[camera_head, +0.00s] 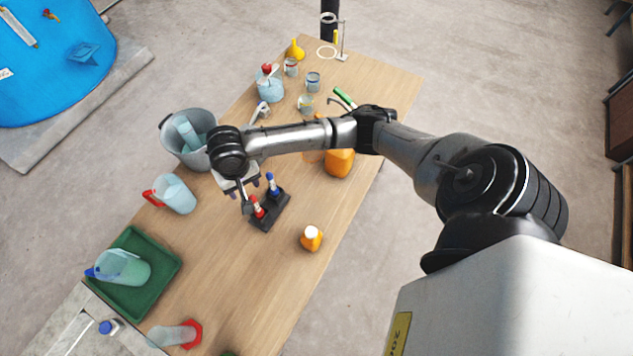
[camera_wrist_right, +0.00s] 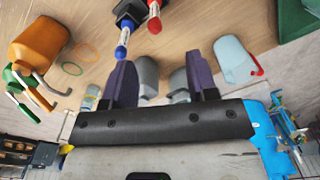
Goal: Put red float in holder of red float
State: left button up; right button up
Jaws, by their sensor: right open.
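The red float (camera_head: 257,208) stands upright in a small black holder (camera_head: 266,223), beside a blue float (camera_head: 272,184) in the same holder. In the right wrist view the red float (camera_wrist_right: 154,18) and blue float (camera_wrist_right: 122,42) point toward me, with part of the black holder (camera_wrist_right: 127,9) behind them. My right gripper (camera_head: 250,194) is just over the left side of the holder. In the wrist view its purple fingers (camera_wrist_right: 161,78) are apart with nothing between them, and the red float's tip is beyond them. My left gripper is in no view.
An orange-yellow bottle (camera_head: 311,239) stands right of the holder. A grey bucket (camera_head: 184,153) and a clear jug with red handle (camera_head: 177,194) stand left. A green tray (camera_head: 155,290) holds another jug. Wooden tabletop (camera_head: 250,285) is clear in front of the holder.

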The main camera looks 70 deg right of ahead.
jog(key=s+a+f+n+t+y, duration=0.2)
jog(key=s+a+f+n, duration=0.4)
jog(key=s+a, duration=0.4)
jog(key=s+d+n+t+h, duration=0.1)
jog(key=s+d+n+h, duration=0.1)
jog(key=s, duration=1.2)
jog(key=shift+s+d+n, duration=0.2)
jog(key=shift+d+n, duration=0.3)
jog(key=shift+d, duration=0.55)
